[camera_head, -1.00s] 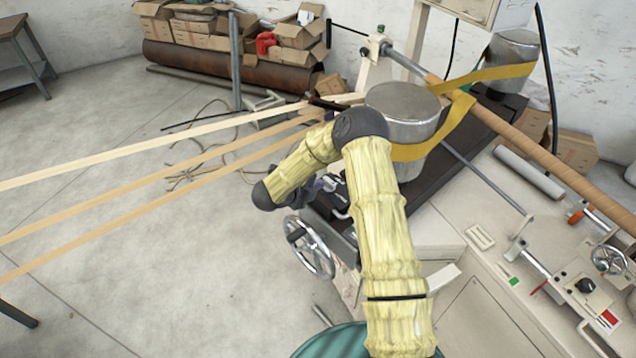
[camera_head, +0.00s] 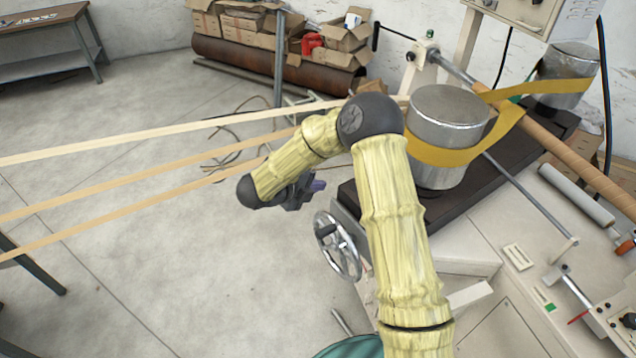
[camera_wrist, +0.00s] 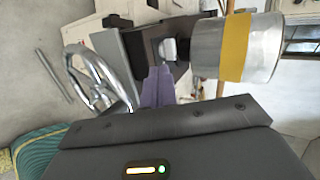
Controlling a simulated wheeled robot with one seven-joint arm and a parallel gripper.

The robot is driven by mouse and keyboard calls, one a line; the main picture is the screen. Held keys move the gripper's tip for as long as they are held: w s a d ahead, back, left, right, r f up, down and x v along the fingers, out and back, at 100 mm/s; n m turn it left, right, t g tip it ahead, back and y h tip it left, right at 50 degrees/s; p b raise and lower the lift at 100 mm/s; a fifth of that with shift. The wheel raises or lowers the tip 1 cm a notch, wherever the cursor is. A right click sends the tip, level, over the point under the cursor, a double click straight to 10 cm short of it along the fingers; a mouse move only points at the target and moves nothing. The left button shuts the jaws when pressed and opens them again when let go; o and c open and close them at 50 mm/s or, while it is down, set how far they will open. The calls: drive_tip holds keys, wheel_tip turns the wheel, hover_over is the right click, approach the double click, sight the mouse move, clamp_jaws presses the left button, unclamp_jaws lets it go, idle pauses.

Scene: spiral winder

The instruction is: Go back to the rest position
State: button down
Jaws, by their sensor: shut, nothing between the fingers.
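The fingers appear apart from the machine, though the exact gap is hard to tell.
The spiral winder has a near metal drum (camera_head: 450,118), a yellow belt (camera_head: 465,155) and a handwheel (camera_head: 338,245). Paper strips (camera_head: 150,138) stretch across the left, close to my forearm. Boxes (camera_head: 330,42) stand at the back. A workbench (camera_head: 45,28) is at far left. Floor is open at lower left.

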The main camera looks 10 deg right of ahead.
wheel_tip(320, 180, up, 8)
drive_tip(key=a+f+n+t+y, duration=0.1)
drive_tip(key=a+n+t+y, duration=0.25)
drive_tip(key=n+y, duration=0.9)
drive_tip(key=s+d+n+g+h, duration=0.1)
drive_tip(key=s+d+n+g, duration=0.2)
drive_tip(key=s+d+n, duration=0.2)
drive_tip(key=s+d+n+g+h, duration=0.1)
drive_tip(key=s+d+n+g, duration=0.3)
drive_tip(key=s+n, duration=0.8)
drive_tip(key=s+d, duration=0.1)
drive_tip(key=s, duration=0.6)
drive_tip(key=shift+f, duration=0.25)
drive_tip(key=shift+s+d+g+h, duration=0.1)
drive_tip(key=shift+d+g+h, duration=0.1)
drive_tip(key=shift+g+h, duration=0.05)
